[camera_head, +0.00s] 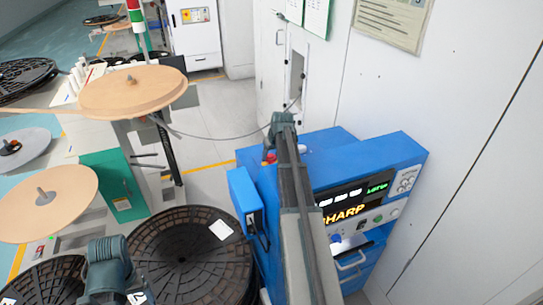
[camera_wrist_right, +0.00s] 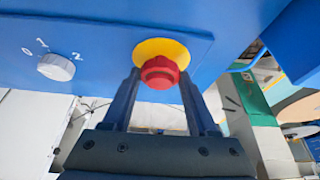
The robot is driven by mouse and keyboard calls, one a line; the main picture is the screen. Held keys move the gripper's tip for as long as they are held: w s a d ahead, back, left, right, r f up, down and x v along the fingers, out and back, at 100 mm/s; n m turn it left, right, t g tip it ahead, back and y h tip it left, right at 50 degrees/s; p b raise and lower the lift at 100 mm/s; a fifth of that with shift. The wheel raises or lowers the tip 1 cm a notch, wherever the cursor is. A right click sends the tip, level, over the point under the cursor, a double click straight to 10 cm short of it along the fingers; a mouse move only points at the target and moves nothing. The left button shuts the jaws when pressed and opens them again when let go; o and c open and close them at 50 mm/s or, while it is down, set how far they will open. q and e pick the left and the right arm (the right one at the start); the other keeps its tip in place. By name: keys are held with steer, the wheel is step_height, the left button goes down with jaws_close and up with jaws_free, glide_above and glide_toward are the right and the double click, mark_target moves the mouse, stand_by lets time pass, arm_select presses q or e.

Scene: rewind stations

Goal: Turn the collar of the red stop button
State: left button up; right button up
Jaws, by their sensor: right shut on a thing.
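The red stop button (camera_wrist_right: 160,73) sits on a round yellow base (camera_wrist_right: 150,47) on a blue panel in the right wrist view. My right gripper (camera_wrist_right: 159,82) has one finger on each side of the red collar and is shut on it. In the head view the red stop button (camera_head: 268,157) shows only in part, at the left end of the blue machine (camera_head: 375,160), with my right wrist over it. The fingers are too small to make out there. Of my left arm only a link shows at the lower left; its gripper is out of view.
A white dial (camera_wrist_right: 56,67) marked 0, 1, 2 is on the same panel. The blue machine stands against white cabinets (camera_head: 400,85). A large black reel (camera_head: 185,255) lies left of it, and a tan disc (camera_head: 132,90) is further back.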

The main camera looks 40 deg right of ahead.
steer(key=shift+w+a+m+g+h, duration=0.15)
steer(key=shift+m+h, duration=0.4)
steer(key=shift+m, duration=0.55)
steer(key=shift+s+m+g+h, duration=0.1)
steer(key=shift+m+g+h, duration=0.15)
steer(key=shift+m+h, duration=0.6)
steer(key=shift+m, duration=0.45)
steer(key=o, duration=1.4)
steer(key=shift+c, duration=0.2)
steer(key=shift+r, duration=0.15)
steer(key=p+v, duration=1.2)
steer(key=v, duration=0.1)
steer(key=shift+r+p, duration=0.3)
steer(key=shift+r, duration=0.1)
steer(key=shift+w+f, duration=0.1)
steer(key=shift+f, duration=0.05)
